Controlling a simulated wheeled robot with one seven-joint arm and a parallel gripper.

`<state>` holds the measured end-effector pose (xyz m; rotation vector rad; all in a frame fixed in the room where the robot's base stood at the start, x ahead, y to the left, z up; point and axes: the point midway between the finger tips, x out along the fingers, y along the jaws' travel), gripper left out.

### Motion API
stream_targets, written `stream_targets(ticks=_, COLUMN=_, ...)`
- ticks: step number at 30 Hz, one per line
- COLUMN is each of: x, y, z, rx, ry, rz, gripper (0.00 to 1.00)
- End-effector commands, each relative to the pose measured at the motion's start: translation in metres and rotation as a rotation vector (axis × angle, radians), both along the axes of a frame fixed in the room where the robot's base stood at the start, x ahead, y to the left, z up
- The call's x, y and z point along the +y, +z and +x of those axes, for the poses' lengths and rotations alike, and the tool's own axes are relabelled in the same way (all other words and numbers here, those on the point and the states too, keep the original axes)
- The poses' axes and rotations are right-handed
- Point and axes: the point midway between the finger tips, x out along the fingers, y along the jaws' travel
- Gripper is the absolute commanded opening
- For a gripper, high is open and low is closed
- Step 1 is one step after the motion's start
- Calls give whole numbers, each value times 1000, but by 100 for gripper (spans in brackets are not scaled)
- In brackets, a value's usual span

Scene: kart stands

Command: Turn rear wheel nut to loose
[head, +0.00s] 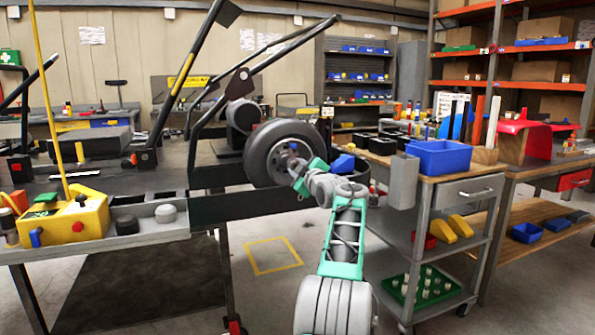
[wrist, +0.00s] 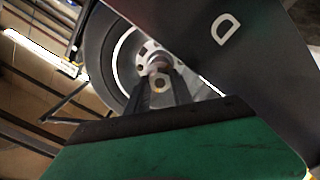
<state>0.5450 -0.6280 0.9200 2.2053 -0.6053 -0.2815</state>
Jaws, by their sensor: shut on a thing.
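The rear wheel (head: 258,158), a black tyre on a pale rim, is mounted on the raised kart in the middle of the head view. Its rim (wrist: 128,62) also shows in the wrist view. My gripper (head: 291,160) is at the wheel's hub, reaching in from the right. In the wrist view, the two dark fingers of my gripper (wrist: 161,88) are shut on the wheel nut (wrist: 159,83), a small round metal piece at the hub centre. In the head view my gripper hides the nut. The nut's turn position cannot be told.
A grey cart with a blue bin (head: 438,158) stands close to the right of my arm. A yellow control box (head: 75,222) with a red button sits on the bench at left. A yellow floor square (head: 272,257) lies on clear floor below the wheel. A dark panel marked D (wrist: 235,45) crosses the wrist view.

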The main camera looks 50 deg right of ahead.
Motion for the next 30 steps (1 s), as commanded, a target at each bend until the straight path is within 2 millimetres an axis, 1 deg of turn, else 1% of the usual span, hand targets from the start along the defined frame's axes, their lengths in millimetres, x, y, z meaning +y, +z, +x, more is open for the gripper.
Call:
stream_targets(ticks=1, x=-2, y=-4, z=-1, rx=7, ry=-3, rz=0, gripper=0)
stream_targets(ticks=15, x=-1, y=-4, z=-1, rx=14, ry=-3, rz=-11, gripper=0)
stream_targets(ticks=16, x=-1, y=-4, z=-1, rx=14, ry=-3, rz=-11, gripper=30)
stream_targets(ticks=23, x=0, y=-2, z=0, rx=11, ry=0, rz=-13, gripper=48)
stream_targets(ticks=30, x=0, y=-1, z=0, rx=10, ry=0, rz=-14, gripper=49)
